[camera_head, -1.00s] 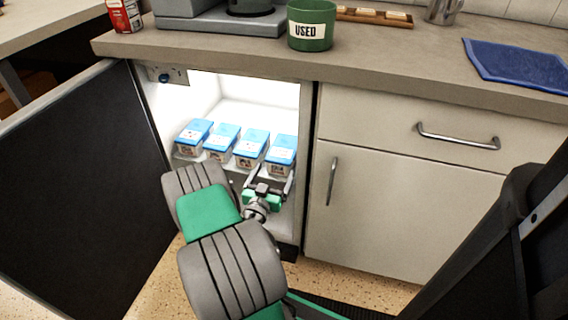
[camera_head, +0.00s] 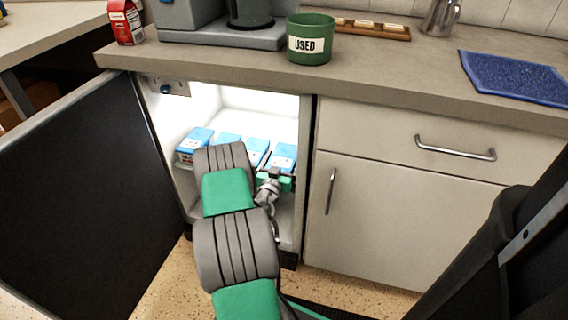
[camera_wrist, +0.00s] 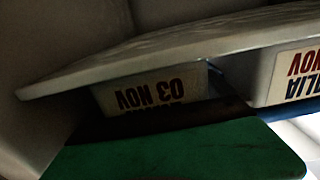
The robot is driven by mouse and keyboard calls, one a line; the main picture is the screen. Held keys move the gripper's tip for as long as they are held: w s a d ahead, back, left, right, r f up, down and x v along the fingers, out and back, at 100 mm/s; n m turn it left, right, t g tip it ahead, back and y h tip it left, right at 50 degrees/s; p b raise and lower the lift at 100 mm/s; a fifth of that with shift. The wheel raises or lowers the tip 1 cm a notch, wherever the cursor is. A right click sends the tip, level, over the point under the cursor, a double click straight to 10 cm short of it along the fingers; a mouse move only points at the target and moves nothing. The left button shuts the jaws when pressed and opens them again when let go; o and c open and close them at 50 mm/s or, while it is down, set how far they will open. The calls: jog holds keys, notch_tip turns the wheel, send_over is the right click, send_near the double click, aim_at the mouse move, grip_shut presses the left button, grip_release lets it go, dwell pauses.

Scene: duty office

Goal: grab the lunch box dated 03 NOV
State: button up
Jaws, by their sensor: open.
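Several white lunch boxes with blue lids stand in a row on the shelf of the open, lit fridge. The wrist view is upside down and shows a box reading 03 NOV (camera_wrist: 150,92) straight ahead of my gripper. It appears to be the rightmost box (camera_head: 284,155) in the head view. A neighbouring box (camera_wrist: 292,75) shows "ALIA" and "NOV", its day hidden. My gripper (camera_head: 277,178) is open at the front of the rightmost box. Its green body (camera_wrist: 185,152) fills the lower wrist view. Its fingertips are hard to make out, so I cannot tell whether they touch the box.
The fridge door (camera_head: 75,190) stands open at left. The pale shelf (camera_wrist: 180,48) runs close to my gripper in the wrist view. The fridge's right wall is close to the rightmost box. A green USED pot (camera_head: 311,42) stands on the counter (camera_head: 400,75) above.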

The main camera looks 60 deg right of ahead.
jog(key=c, duration=1.6)
